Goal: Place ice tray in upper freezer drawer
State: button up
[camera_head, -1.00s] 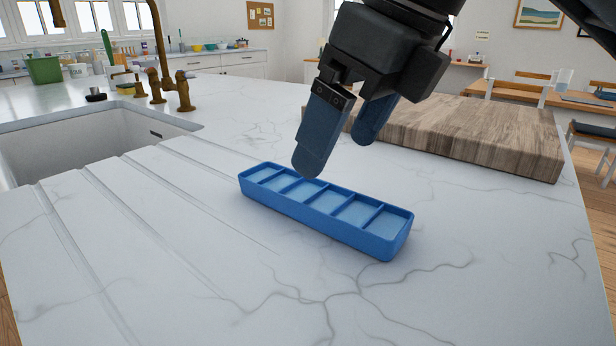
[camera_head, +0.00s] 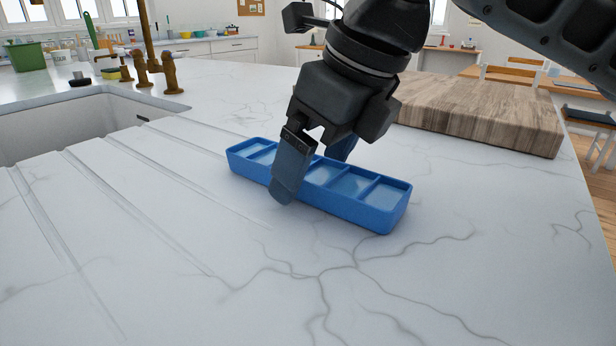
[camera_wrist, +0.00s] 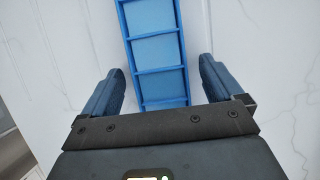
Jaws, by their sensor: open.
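The blue ice tray (camera_head: 360,206) lies flat on the white marble counter, with a row of several compartments facing up. It also shows in the wrist view (camera_wrist: 155,48), running between the fingers. My gripper (camera_head: 312,178) is open and straddles the tray, with one finger on the near long side and the other behind the far side. In the wrist view my gripper (camera_wrist: 160,85) shows a gap between each finger and the tray. The far finger is mostly hidden in the head view.
A thick wooden cutting board (camera_head: 480,112) lies on the counter behind and to the right. A sink (camera_head: 60,125) with brass taps (camera_head: 150,70) is at the left, beside drain grooves. The counter in front of the tray is clear.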

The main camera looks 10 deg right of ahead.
jog(key=shift+c, duration=0.4)
jog(key=c, duration=1.2)
jog(key=shift+c, duration=0.8)
jog(key=shift+r, duration=0.15)
